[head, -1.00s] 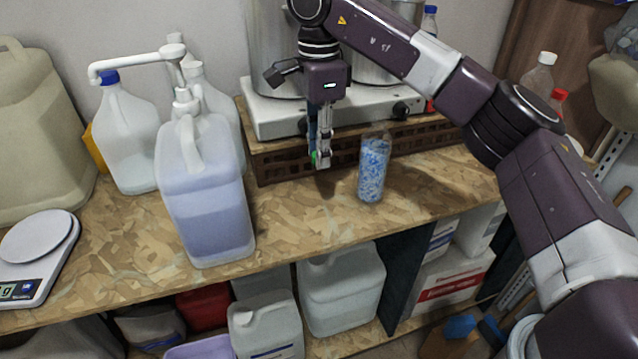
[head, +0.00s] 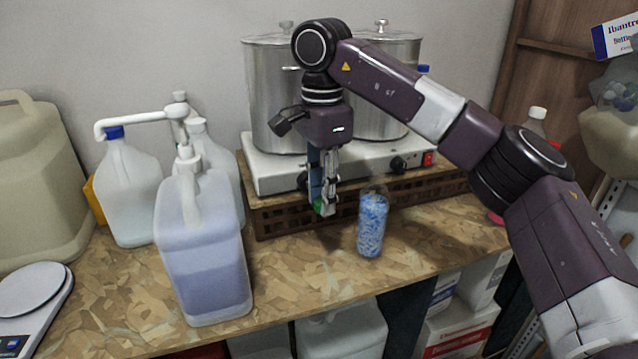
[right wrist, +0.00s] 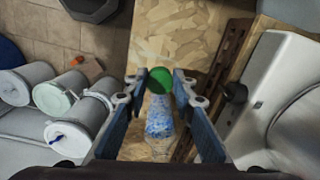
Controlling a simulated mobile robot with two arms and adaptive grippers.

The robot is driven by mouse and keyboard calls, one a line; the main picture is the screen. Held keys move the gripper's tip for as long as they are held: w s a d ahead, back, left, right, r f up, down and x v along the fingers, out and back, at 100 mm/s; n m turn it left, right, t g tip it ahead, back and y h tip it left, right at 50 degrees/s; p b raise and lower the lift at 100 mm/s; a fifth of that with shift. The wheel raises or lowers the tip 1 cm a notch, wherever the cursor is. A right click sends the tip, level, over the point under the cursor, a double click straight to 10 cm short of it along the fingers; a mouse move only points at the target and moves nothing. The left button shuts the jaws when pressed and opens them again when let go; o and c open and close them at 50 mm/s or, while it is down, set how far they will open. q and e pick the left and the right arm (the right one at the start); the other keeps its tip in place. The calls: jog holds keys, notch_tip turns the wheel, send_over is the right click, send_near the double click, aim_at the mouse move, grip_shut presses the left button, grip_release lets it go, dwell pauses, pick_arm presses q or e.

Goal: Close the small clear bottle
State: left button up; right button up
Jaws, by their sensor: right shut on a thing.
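The small clear bottle (head: 371,226) stands upright on the wooden bench, full of blue and white grains. Its top looks open, with no cap on it. My right gripper (head: 326,208) points down, left of the bottle and apart from it in the head view. It is shut on a green cap (head: 318,207). In the right wrist view the green cap (right wrist: 160,79) sits between the fingertips, and the bottle (right wrist: 159,122) shows below it between the fingers. My left gripper is not in view.
Behind the bottle, a hot plate (head: 270,165) with steel pots rests on a brown lattice crate (head: 275,222). A jug of bluish liquid (head: 203,255) stands to the left, with a white pump jug (head: 130,195) behind it. A scale (head: 32,290) lies far left. The bench front is clear.

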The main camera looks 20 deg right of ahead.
jog(key=s+d+f+n, duration=0.2)
jog(key=s+f+n, duration=1.3)
jog(key=s, duration=0.5)
jog(key=shift+s+f+n, duration=0.3)
jog(key=shift+s+f, duration=0.05)
jog(key=shift+f, duration=0.3)
